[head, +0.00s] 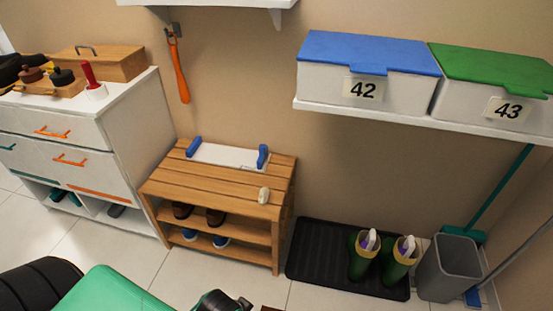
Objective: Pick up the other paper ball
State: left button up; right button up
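A small pale, rounded object (264,195) lies near the front right corner of the slatted wooden bench top; I cannot tell for sure that it is a paper ball. Two green boots with yellow tops stand on the black tray: the left boot (360,262) and the right boot (399,270). A white and purple item sticks up from the left boot (370,239) and another from the right boot (406,247). Neither of my grippers shows clearly; only parts of my own body are at the bottom edge.
The wooden bench (216,172) carries a white tray with blue handles (228,157) and holds shoes below. A black boot tray (315,255) and grey bin (449,268) stand right. A shelf (400,118) with boxes 42 and 43 overhangs. A white drawer cabinet (130,130) stands left.

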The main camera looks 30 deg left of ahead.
aim_at(264, 194)
jog(key=j+u, duration=0.1)
jog(key=u, duration=0.8)
jog(key=i+l, duration=0.05)
